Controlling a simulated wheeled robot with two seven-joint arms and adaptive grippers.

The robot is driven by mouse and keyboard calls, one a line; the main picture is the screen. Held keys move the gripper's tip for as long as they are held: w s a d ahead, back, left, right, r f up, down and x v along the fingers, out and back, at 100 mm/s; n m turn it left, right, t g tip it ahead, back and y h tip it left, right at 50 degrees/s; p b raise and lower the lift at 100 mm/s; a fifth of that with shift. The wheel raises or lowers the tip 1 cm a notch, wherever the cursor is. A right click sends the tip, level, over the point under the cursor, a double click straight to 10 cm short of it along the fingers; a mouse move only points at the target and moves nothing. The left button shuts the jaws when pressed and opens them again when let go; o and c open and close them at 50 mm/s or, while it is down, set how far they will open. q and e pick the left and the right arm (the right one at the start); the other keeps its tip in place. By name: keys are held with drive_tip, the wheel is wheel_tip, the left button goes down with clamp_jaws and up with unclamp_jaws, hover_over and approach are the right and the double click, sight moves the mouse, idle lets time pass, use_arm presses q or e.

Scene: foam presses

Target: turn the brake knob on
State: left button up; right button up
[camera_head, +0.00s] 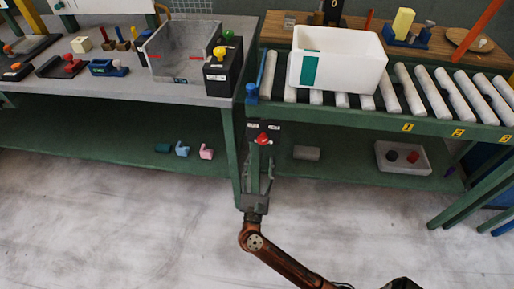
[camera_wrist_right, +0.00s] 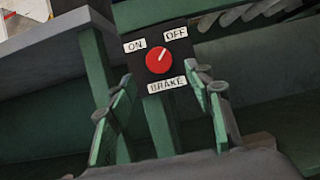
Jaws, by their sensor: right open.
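The brake knob (camera_wrist_right: 158,60) is round and red on a dark panel (camera_wrist_right: 133,66) in the right wrist view. Labels read ON at upper left, OFF at upper right and BRAKE below. A pale pointer mark on the knob tilts up and right toward OFF. In the head view the knob (camera_head: 263,139) sits on the front of the conveyor frame. My right gripper (camera_head: 259,163) is open just below and in front of it, with its two fingers apart. In the wrist view the fingers flank the panel's lower part, not closed on the knob. My left gripper is not in view.
The roller conveyor (camera_head: 403,91) carries a white bin (camera_head: 352,72) above the knob. A green table leg (camera_head: 232,150) stands just left of the gripper. A grey block (camera_head: 306,153) and a tray (camera_head: 420,166) lie on the lower shelf. The floor in front is clear.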

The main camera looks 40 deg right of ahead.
sight(263, 142)
drive_tip(key=b+x, duration=0.1)
drive_tip(key=x, duration=0.5)
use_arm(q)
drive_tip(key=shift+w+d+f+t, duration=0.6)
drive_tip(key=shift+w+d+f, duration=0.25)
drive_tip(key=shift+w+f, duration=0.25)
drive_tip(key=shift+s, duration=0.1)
